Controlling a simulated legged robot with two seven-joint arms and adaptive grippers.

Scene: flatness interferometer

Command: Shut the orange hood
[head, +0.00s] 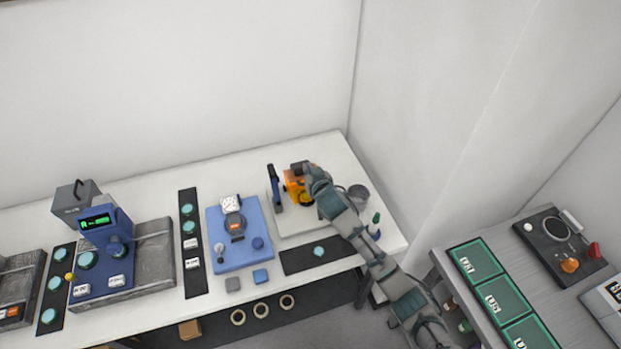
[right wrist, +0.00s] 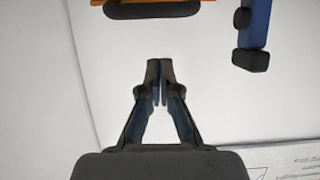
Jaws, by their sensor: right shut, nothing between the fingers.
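The orange hood (head: 293,186) belongs to the device on the pale base plate (head: 287,226) near the right end of the white bench. My right arm covers part of it, so I cannot tell how far open it is. In the right wrist view, an orange edge (right wrist: 205,1) with a dark rounded bar (right wrist: 152,11) shows at the top. My right gripper (right wrist: 159,68) is shut and empty, its tips a little below that bar and apart from it in the picture. In the head view, my right gripper (head: 312,172) is at the device. My left gripper is not in view.
A blue upright with black knobs (right wrist: 256,30) stands beside the hood; it also shows in the head view (head: 276,186). A grey cup (head: 358,196) and a green-capped bottle (head: 374,225) stand right of the arm. A blue fixture (head: 240,250) sits left.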

